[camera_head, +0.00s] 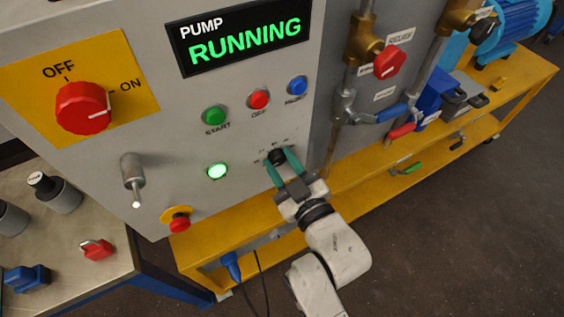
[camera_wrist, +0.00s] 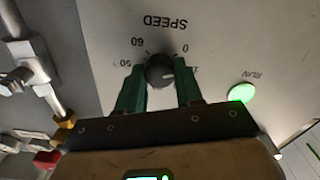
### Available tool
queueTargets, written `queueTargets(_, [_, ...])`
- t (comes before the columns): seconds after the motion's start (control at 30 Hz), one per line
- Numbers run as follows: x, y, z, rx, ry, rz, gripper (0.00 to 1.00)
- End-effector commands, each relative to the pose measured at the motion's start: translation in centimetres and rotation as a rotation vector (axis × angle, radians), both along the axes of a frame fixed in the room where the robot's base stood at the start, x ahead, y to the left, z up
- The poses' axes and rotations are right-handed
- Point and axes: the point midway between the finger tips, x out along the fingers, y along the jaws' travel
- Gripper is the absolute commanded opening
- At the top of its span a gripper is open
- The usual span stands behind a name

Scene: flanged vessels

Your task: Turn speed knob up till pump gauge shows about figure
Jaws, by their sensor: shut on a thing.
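In the wrist view the knob (camera_wrist: 159,71) sits between the fingertips (camera_wrist: 160,78), below the word SPEED, which appears upside down. The marks 0, 60 and 50 show around it; other marks are hidden by the fingers. The knob has a light pointer line toward the right in that view. No pump gauge shows clearly.
A red main switch (camera_head: 82,107) points to ON. Green (camera_head: 214,116), red (camera_head: 259,99) and blue (camera_head: 297,85) buttons are above the knob. A red emergency button (camera_head: 177,221) is lower left. A yellow frame (camera_head: 215,246) runs beneath the panel; pipes with valves (camera_head: 389,61) stand right.

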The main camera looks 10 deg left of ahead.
Motion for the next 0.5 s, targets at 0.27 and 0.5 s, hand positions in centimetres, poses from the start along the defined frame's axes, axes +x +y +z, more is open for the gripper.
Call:
queueTargets(0.27, [0.0, -0.03, 0.05, 0.066, 0.045, 0.0, 0.05])
queueTargets(0.5, [0.03, -0.08, 0.12, 0.214, 0.146, -0.001, 0.05])
